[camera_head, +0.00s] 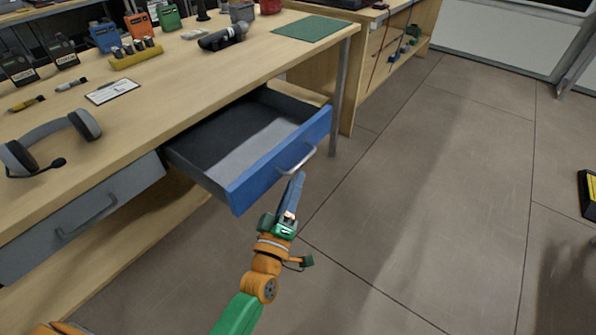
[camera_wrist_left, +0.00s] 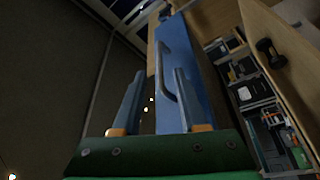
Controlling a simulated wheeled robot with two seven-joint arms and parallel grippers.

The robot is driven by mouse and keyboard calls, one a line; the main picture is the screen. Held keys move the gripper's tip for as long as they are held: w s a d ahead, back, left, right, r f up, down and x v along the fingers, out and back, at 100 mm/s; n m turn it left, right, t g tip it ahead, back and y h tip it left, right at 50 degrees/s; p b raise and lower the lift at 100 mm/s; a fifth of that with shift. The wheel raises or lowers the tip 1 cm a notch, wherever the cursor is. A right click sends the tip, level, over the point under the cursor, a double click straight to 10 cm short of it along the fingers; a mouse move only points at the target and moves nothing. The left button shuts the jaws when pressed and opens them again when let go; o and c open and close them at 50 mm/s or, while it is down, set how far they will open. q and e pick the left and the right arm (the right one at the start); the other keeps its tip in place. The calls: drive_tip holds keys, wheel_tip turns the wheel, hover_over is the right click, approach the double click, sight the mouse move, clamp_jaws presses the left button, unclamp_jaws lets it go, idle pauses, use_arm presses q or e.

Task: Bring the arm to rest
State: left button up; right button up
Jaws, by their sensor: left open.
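My left gripper (camera_head: 296,180) is open and empty in the head view, with its blue-grey fingers just below the handle of the pulled-out blue drawer (camera_head: 270,172). In the left wrist view, the two fingers of the left gripper (camera_wrist_left: 158,74) stand apart. The blue drawer front (camera_wrist_left: 203,75) and its curved metal handle (camera_wrist_left: 168,62) show beyond and between them. I see no contact between fingers and handle. The drawer is open and its tray looks empty. My right gripper is in neither view.
A grey closed drawer (camera_head: 85,215) is at left. The floor (camera_head: 430,190) at right is mostly clear.

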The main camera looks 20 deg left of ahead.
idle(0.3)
use_arm(q)
wheel_tip(320, 180, down, 13)
drive_tip(key=s+d+m+g+h, duration=0.2)
drive_tip(key=m+g, duration=0.2)
drive_tip(key=s+a+f+m+g, duration=0.3)
drive_tip(key=s+f+m+g, duration=0.55)
drive_tip(key=s+f, duration=1.3)
drive_tip(key=s+a+f+m+g+y, duration=0.1)
drive_tip(key=s+a+f+g, duration=0.15)
drive_tip(key=s, duration=0.35)
drive_tip(key=s+a+f+m+g+y, duration=0.1)
drive_tip(key=s+f+g, duration=0.3)
drive_tip(key=s, duration=0.3)
wheel_tip(320, 180, up, 19)
drive_tip(key=s+p, duration=0.1)
drive_tip(key=p, duration=1.7)
drive_tip(key=shift+a+p, duration=0.4)
drive_tip(key=shift+a, duration=0.05)
